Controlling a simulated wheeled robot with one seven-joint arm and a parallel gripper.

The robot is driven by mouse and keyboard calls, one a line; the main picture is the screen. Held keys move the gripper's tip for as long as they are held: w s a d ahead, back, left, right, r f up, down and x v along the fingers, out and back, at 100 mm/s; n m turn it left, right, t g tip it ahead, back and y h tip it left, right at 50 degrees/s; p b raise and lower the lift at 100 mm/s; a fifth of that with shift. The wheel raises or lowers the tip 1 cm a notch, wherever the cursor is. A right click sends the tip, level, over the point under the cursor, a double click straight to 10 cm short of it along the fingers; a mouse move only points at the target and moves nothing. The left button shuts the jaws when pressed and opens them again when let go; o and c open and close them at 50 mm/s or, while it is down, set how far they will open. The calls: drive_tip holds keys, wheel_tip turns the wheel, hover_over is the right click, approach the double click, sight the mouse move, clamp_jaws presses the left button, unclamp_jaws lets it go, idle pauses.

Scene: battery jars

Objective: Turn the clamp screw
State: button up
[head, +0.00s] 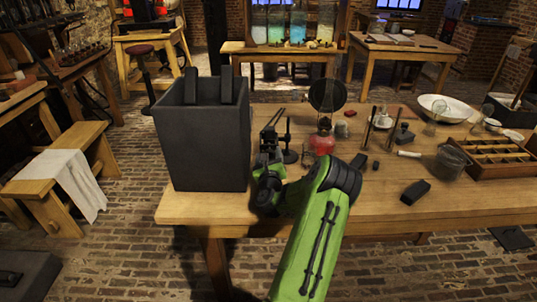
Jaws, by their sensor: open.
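My green arm reaches over the wooden table, and my gripper (272,130) is at its far end, beside the right side of a large dark grey box-shaped jar (202,145). The gripper is open, and I see nothing held in it. Two dark upright plates (226,85) stick up above the jar's rim. A small dark stand (290,155) with a round base is just right of the gripper; whether they touch is unclear. I cannot pick out the clamp screw; it is too small or hidden by my arm and gripper.
On the table (300,205) stand a red burner (322,140), a round dark disc (327,94), a white bowl (443,107), a wire basket (453,160) and a wooden rack (500,157). A black block (415,192) lies front right. The front middle-right is fairly clear.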

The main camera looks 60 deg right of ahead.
drive_tip(key=c, duration=1)
drive_tip(key=shift+c, duration=0.2)
drive_tip(key=shift+f+n, duration=0.1)
drive_tip(key=shift+n, duration=3)
drive_tip(key=o, duration=1)
drive_tip(key=shift+o, duration=0.2)
